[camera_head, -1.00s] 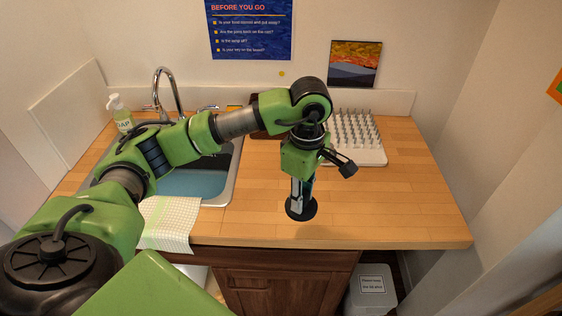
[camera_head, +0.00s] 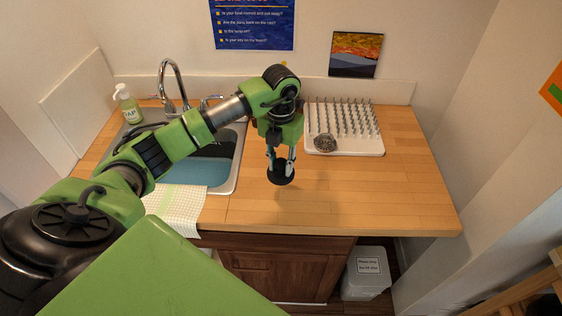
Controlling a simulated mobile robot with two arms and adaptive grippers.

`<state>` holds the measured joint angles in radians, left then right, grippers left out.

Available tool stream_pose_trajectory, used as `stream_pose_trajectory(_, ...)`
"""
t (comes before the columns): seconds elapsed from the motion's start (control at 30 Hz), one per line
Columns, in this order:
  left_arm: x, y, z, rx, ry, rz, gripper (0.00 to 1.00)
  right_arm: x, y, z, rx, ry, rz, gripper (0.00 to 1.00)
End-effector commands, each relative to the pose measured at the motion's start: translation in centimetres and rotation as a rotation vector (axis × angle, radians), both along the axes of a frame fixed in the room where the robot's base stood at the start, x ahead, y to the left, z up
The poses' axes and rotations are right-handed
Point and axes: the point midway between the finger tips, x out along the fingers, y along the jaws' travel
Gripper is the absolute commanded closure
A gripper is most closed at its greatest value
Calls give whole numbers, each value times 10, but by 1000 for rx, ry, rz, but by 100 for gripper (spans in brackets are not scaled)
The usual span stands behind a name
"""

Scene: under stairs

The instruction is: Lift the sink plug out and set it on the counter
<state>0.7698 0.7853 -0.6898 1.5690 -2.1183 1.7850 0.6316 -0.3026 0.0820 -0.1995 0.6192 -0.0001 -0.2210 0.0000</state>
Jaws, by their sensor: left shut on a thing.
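The sink plug (camera_head: 281,177) is a round black disc. My left gripper (camera_head: 281,157) points down and is shut on its top, with the plug under the fingers. It is over the wooden counter (camera_head: 345,203), right of the sink and in front of the drying rack. I cannot tell whether the plug touches the wood. The sink (camera_head: 192,171) holds bluish water, and my left arm crosses in front of part of it. My right gripper is not in view.
A white pegged drying rack (camera_head: 365,146) with a round grey scrubber (camera_head: 325,143) stands behind the plug. A checked cloth (camera_head: 176,208) hangs over the front edge. The soap bottle (camera_head: 127,104) and faucet (camera_head: 173,82) are at the back left. The counter's right side is clear.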

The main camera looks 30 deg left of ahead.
Motion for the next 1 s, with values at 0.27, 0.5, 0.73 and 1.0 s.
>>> stream_pose_trajectory(0.27,-1,-1,-31,0,2,-3,100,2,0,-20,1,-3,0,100)
stream_pose_trajectory(0.5,0,0,-60,1,0,-3,100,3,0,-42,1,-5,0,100)
stream_pose_trajectory(0.73,0,0,-79,1,0,-4,100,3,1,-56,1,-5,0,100)
stream_pose_trajectory(1.0,0,0,-80,0,0,-4,100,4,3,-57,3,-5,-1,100)
